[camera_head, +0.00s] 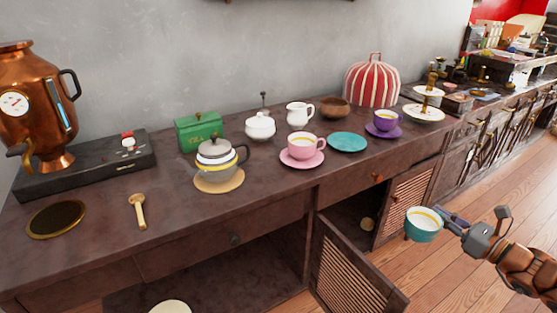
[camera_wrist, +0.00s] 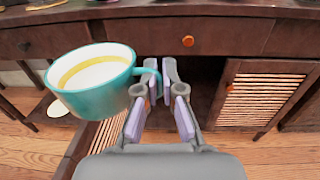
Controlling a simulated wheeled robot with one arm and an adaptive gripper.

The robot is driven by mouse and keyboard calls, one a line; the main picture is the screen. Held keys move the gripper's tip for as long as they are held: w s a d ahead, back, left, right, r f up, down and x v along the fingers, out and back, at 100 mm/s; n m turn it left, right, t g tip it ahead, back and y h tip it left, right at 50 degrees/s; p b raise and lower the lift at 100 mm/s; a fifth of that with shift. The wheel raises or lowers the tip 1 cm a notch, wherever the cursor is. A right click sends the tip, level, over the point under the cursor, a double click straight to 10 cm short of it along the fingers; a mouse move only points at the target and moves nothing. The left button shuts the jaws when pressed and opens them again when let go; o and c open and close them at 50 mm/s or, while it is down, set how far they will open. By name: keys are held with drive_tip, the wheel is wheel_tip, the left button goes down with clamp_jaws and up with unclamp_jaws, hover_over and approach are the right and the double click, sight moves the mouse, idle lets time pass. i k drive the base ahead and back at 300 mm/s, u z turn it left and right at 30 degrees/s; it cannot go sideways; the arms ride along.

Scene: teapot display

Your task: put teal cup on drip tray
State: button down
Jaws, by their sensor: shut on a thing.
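The teal cup (camera_head: 423,226), white inside with a yellow band, is upright in the air in front of the counter at the right. My gripper (camera_head: 453,217) is shut on its handle. In the wrist view the cup (camera_wrist: 100,98) hangs left of my gripper (camera_wrist: 161,85), with its handle reaching between the fingers. The drip tray (camera_head: 56,219), seemingly the round dark disc with a brass rim, lies at the counter's left end, empty and far from the cup. A teal saucer (camera_head: 347,142) lies empty towards the back of the counter.
The counter (camera_head: 270,210) holds a copper urn (camera_head: 38,110), a wooden spoon (camera_head: 137,210), a grey teapot (camera_head: 217,158), a pink cup (camera_head: 302,146) and a purple cup (camera_head: 385,121). A slatted cupboard door (camera_head: 350,275) stands open below. The counter's front left is mostly clear.

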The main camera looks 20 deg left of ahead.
sight(60, 216)
drive_tip(key=z, duration=1.3)
drive_tip(key=k, duration=2.55)
drive_tip(key=u, duration=2.5)
